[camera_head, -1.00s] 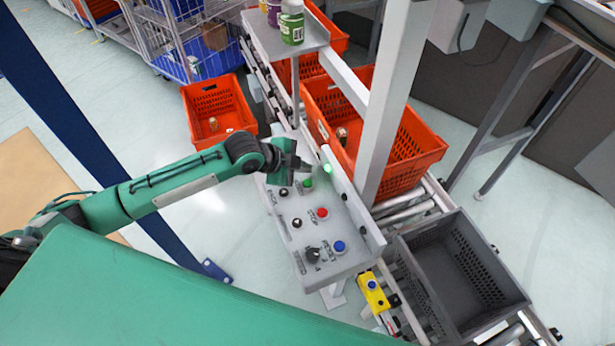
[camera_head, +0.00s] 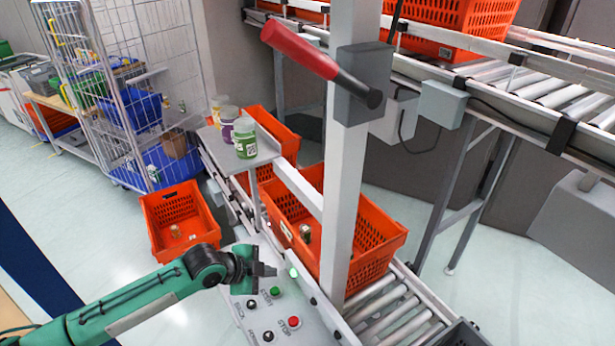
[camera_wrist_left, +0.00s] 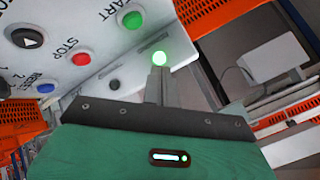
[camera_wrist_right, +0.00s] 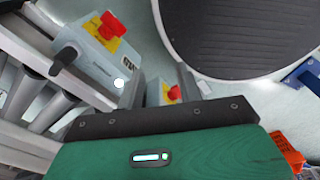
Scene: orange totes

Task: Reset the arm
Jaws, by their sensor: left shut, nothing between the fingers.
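My left gripper (camera_head: 262,270) is shut and empty, above the top end of the grey control panel (camera_head: 243,312). The green START button (camera_head: 276,291) lies just below it and the red STOP button (camera_head: 294,322) lower down. A lit green lamp (camera_head: 293,272) is right of the fingertips. In the left wrist view, the closed fingers (camera_wrist_left: 158,84) point toward the lit lamp (camera_wrist_left: 160,59); whether they touch it I cannot tell. The START button (camera_wrist_left: 133,20) is up and left of them. My right gripper (camera_wrist_right: 158,86) shows only in the right wrist view, its fingers apart and empty.
A white post (camera_head: 347,170) with a red-handled lever (camera_head: 305,52) stands right of the panel. Orange totes (camera_head: 385,240) are behind it and on the floor (camera_head: 180,222). Jars (camera_head: 245,138) stand on a grey shelf. The right wrist view shows a grey box with a red-yellow button (camera_wrist_right: 110,25).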

